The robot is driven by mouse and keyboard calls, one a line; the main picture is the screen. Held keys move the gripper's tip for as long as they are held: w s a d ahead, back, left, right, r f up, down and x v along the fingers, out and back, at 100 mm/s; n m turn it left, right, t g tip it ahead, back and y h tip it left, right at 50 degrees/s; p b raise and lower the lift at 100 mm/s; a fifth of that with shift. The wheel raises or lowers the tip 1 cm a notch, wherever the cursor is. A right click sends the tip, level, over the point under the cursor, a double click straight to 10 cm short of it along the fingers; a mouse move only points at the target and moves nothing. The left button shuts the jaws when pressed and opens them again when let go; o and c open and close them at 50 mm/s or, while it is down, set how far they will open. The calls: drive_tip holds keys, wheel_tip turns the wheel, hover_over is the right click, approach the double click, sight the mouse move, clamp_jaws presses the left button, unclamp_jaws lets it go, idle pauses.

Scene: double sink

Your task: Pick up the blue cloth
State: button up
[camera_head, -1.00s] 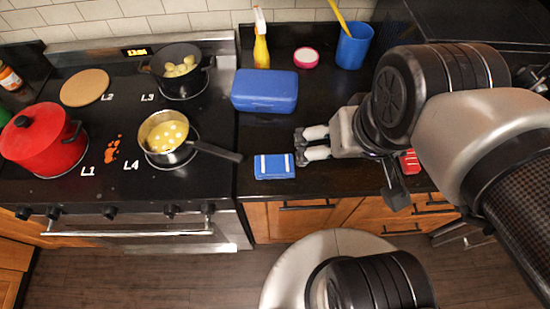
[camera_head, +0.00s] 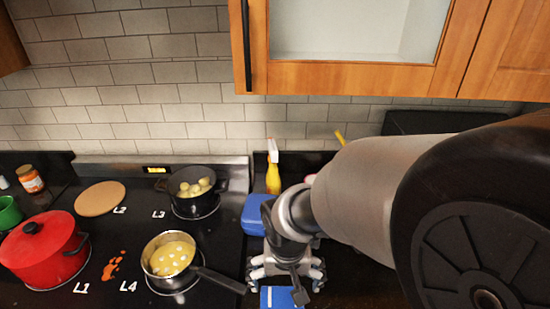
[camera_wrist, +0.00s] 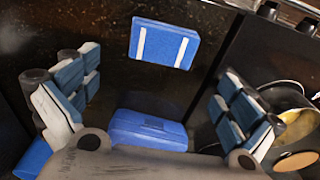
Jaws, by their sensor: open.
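The blue cloth is a small folded rectangle with two white stripes. In the head view the cloth (camera_head: 278,299) lies on the dark counter at the bottom edge, partly cut off. In the wrist view the whole cloth (camera_wrist: 163,45) shows flat on the counter, beyond the fingertips. My gripper (camera_head: 288,275) is open and empty, just behind and above the cloth in the head view. In the wrist view its fingers (camera_wrist: 158,88) are spread wide to either side, with the cloth ahead of the gap and apart from them.
A blue box (camera_head: 254,214) stands behind my gripper, partly hidden by my arm; it shows between the fingers in the wrist view (camera_wrist: 150,130). A yellow spray bottle (camera_head: 273,178) stands behind it. A saucepan (camera_head: 170,262) on the stove points its handle (camera_head: 218,280) toward the cloth.

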sight(283, 298)
drive_tip(key=f+b, duration=0.1)
drive_tip(key=f, duration=0.2)
drive_tip(key=w+f+b, duration=0.1)
drive_tip(key=f+b, duration=0.1)
drive_tip(key=f, duration=0.2)
drive_tip(key=f+b, duration=0.1)
drive_tip(key=f, duration=0.3)
drive_tip(key=shift+w+a, duration=0.1)
drive_tip(key=shift+w, duration=0.1)
drive_tip(key=shift+r, duration=0.1)
drive_tip(key=c, duration=0.9)
drive_tip(key=shift+o, duration=0.2)
drive_tip(key=shift+r, duration=0.1)
wheel_tip(283, 298, up, 20)
drive_tip(key=p, duration=0.7)
drive_tip(key=shift+s, duration=0.1)
